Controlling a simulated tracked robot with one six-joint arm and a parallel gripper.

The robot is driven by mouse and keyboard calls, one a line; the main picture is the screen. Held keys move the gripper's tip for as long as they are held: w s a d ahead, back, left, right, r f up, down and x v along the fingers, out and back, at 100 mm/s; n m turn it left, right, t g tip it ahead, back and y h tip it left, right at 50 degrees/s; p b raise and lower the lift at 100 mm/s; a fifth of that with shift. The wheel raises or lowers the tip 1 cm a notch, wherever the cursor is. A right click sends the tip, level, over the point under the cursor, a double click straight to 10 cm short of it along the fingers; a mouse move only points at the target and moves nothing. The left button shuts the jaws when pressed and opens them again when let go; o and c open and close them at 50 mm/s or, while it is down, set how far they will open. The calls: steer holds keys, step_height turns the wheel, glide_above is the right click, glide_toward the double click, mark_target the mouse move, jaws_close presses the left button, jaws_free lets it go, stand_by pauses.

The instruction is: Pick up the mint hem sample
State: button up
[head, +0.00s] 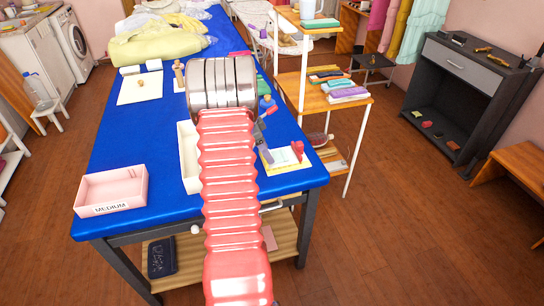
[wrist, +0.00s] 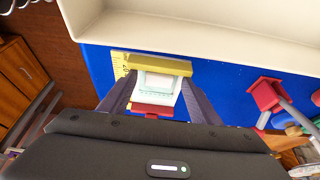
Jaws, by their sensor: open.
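My gripper (wrist: 156,100) is open in the wrist view, with a grey-purple finger on each side of a small pale mint and white piece (wrist: 158,84), which looks like the mint hem sample. A gap to the fingers is hard to judge. A yellow block (wrist: 150,63) lies along the far edge of the piece and a red block (wrist: 152,110) along its near edge. In the head view my arm hides most of the gripper, and the sample cannot be made out clearly there.
A cream tray (wrist: 200,27) stands just beyond the sample. A red-headed tool (wrist: 266,95) lies to the right. A pink box marked MEDIUM (head: 111,190) stands at the blue table's (head: 160,217) front left. A wooden shelf rack (head: 315,98) rises beside the table's right edge.

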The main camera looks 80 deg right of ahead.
stand_by(0.5)
steer(key=c, duration=1.1)
